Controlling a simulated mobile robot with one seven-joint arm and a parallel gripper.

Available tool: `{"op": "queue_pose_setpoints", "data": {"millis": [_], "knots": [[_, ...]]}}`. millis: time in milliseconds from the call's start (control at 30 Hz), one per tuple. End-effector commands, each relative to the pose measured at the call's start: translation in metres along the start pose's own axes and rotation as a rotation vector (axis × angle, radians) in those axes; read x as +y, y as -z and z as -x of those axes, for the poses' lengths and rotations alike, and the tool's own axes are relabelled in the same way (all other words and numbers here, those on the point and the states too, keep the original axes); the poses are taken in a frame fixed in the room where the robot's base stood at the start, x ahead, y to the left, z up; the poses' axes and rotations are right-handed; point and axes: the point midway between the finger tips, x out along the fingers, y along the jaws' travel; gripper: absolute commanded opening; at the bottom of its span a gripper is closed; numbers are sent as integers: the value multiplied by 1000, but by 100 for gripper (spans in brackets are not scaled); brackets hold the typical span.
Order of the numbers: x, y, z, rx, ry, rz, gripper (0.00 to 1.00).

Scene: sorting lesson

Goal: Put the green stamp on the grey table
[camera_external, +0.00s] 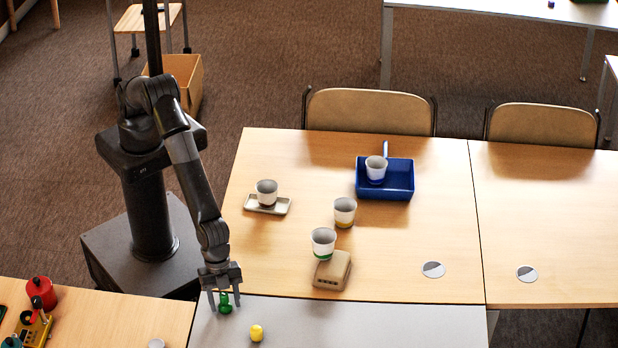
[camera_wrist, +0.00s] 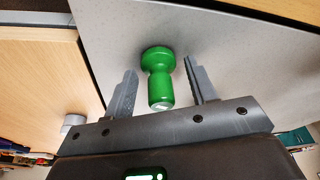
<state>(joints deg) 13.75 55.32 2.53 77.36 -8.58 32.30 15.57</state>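The green stamp (camera_external: 225,304) is at the left end of the grey table (camera_external: 330,325), near the corner by the wooden tables. In the wrist view the stamp (camera_wrist: 158,78) shows its wide round end on or close to the grey surface (camera_wrist: 110,40) and its narrower handle toward me. My gripper (camera_external: 225,300) is right over it, fingers pointing down. In the wrist view my gripper (camera_wrist: 160,80) is open, one finger on each side of the stamp, with a gap on both sides.
A yellow stamp-like piece (camera_external: 257,333) stands on the grey table to the right. A brown block (camera_external: 332,270) with a cup (camera_external: 323,243) beside or on it, more cups and a blue tray (camera_external: 400,180) are on the wooden table (camera_external: 290,155). The grey table's right part is clear.

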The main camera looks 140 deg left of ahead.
Motion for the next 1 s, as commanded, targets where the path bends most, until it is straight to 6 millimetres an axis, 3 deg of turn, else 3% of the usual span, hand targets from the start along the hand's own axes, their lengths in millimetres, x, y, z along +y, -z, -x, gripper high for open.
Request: {"op": "queue_pose_setpoints", "data": {"millis": [267,433,1000], "knots": [[0,0,1,0,0,0,57],[0,2,12,1,0,0,57],[0,1,112,1,0,0,57]]}}
